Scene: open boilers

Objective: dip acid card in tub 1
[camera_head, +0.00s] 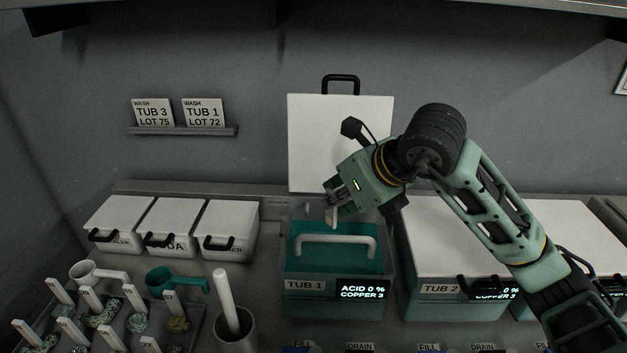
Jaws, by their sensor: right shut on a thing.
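Tub 1 (310,308) is a teal box at the front centre, labelled TUB 1. Its white lid (315,140) stands upright behind it, so the tub is open. The inside (310,256) looks teal, and a pale bar handle (335,240) spans its front. My right gripper (335,203) is over the back of the open tub, pointing down. It is shut on a small pale card (332,218), mostly hidden by the fingers. Whether the card's lower end touches the liquid cannot be told. My left gripper is out of view.
Tub 2 (441,288), with its white lid closed, stands to the right under my right arm. Several white-lidded bins (170,218) stand at left. Scoops, a grey cup (233,330) and a tray of labelled samples fill the front left. A shelf (180,130) holds two wash cards.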

